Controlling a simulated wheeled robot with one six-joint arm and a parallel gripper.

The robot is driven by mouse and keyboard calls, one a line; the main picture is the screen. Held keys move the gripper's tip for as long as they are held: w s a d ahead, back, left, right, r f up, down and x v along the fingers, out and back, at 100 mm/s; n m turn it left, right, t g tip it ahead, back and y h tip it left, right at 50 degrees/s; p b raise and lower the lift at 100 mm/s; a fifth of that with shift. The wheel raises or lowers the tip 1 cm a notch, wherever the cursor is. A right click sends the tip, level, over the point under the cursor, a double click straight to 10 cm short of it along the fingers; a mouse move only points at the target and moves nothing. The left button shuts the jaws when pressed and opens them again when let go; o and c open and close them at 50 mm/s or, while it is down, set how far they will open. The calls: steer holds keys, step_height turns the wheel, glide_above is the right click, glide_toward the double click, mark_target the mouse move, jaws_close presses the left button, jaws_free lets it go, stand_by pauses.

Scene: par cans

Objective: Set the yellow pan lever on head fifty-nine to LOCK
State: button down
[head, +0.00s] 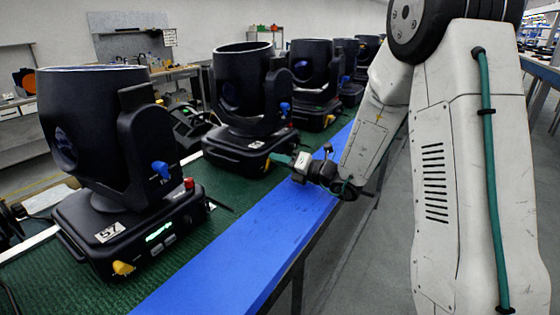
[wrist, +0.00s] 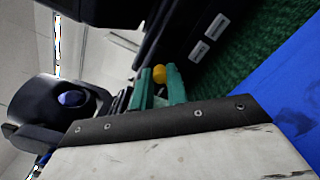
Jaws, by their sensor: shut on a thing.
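My gripper (head: 281,159) reaches in from the right, at the right front corner of the second moving head's base (head: 238,152). Its green fingers stand on either side of a yellow lever (wrist: 159,74) in the wrist view, and it is shut on this lever. In the head view the lever is mostly hidden by the fingers. The label on this head (head: 257,145) is too small to read, so I cannot confirm its number. The lever's LOCK marking is not legible.
The nearest head (head: 100,130), labelled 57, has its own yellow lever (head: 123,268) and a blue lever (head: 161,169). A third head (head: 314,70) stands behind, with more farther back. A blue strip (head: 240,250) edges the green bench top (head: 190,255).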

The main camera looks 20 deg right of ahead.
steer(key=c, duration=1.4)
jaws_free()
steer(key=shift+d, duration=0.1)
steer(key=v, duration=0.6)
steer(key=shift+s+d, duration=0.2)
steer(key=shift+d, duration=0.05)
steer(key=shift+s+d, duration=0.3)
steer(key=shift+s, duration=0.2)
